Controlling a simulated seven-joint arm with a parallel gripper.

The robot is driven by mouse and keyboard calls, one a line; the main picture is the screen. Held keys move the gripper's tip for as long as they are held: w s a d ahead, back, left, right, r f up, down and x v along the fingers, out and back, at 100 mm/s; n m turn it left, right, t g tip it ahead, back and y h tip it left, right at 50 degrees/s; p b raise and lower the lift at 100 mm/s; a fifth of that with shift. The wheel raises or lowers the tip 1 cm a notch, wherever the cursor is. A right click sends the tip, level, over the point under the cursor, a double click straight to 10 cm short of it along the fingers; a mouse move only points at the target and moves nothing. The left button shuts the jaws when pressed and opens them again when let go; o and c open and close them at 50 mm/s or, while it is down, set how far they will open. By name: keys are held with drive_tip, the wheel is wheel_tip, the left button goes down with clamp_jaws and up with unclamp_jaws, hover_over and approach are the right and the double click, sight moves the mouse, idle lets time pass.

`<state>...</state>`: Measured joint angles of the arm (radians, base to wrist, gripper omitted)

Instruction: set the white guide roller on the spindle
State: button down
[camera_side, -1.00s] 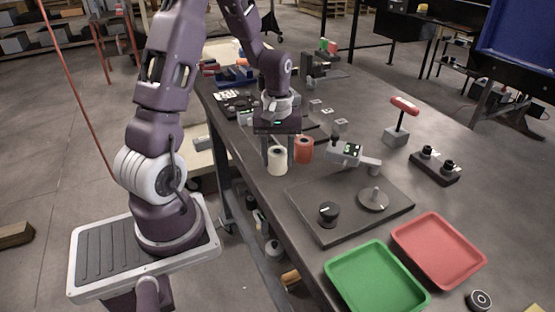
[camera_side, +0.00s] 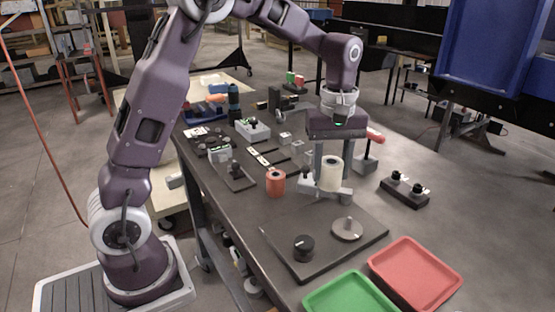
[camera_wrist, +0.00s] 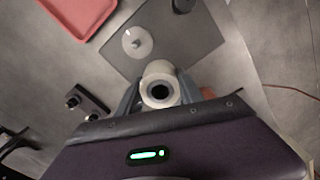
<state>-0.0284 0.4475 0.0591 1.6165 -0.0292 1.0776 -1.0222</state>
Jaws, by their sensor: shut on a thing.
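The white guide roller (camera_side: 331,174) is upright between the fingers of my gripper (camera_side: 332,168), which is shut on it. The roller is held above the table, behind the spindle in the side view. The spindle (camera_side: 347,228) is a grey disc with a short upright peg, standing on a dark plate (camera_side: 330,256); its peg is bare. In the wrist view the roller (camera_wrist: 158,88) shows its dark bore between the fingers, and the spindle (camera_wrist: 137,42) lies above it in the picture, apart from it.
A black knob (camera_side: 303,248) stands on the same plate. An orange roller (camera_side: 275,182) stands to the left of my gripper. Red (camera_side: 415,272) and green (camera_side: 350,295) trays lie in front.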

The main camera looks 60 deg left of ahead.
drive_tip(key=w+d, duration=0.1)
drive_tip(key=d, duration=0.5)
hover_over(350, 218)
drive_tip(key=shift+a+f, duration=0.1)
drive_tip(key=shift+f, duration=2)
drive_tip(key=shift+f, duration=0.15)
drive_tip(key=shift+f, duration=0.25)
drive_tip(key=shift+f, duration=0.2)
drive_tip(key=shift+f, duration=0.4)
drive_tip(key=shift+f, duration=0.1)
drive_tip(key=shift+f, duration=0.5)
drive_tip(key=shift+f, duration=0.15)
